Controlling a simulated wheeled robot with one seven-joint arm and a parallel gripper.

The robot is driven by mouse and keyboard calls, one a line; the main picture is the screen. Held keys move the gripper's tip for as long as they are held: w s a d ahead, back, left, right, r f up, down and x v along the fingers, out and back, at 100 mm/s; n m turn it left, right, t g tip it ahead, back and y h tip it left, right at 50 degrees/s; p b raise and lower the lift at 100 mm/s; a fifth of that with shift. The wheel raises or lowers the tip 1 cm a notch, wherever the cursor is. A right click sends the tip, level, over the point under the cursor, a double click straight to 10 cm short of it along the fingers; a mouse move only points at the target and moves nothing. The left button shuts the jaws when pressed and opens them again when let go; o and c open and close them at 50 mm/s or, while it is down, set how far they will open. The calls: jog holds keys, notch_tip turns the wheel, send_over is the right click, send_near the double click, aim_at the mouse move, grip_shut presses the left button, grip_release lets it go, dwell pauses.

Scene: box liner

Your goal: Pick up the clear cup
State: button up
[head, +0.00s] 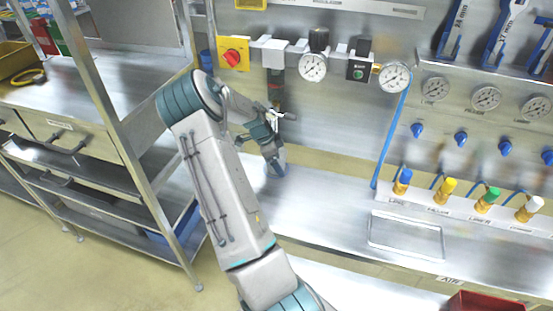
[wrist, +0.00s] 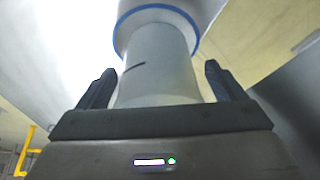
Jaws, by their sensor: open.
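The clear cup (wrist: 158,75) fills the middle of the wrist view. It looks like a pale, greyish cylinder with a wider blue-edged rim at the top of the picture and a short dark mark on its side. My gripper (wrist: 160,80) is open, with one dark finger on each side of the cup. A gap shows between each finger and the cup's wall. The cup's lower end is hidden by the gripper body. In the head view my gripper (head: 274,152) is low over the steel bench, left of centre, and the cup is hard to make out there.
A panel with a red-and-yellow switch (head: 233,57), a pressure gauge (head: 313,67) and a dark hanging filter unit (head: 276,95) is behind my arm. A steel rack (head: 120,130) stands left. A shallow tray (head: 405,235) lies right on the bench (head: 330,190), which is clear between.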

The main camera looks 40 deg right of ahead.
jog(key=c, duration=1.1)
jog(key=shift+b, duration=0.3)
jog(key=shift+c, duration=0.2)
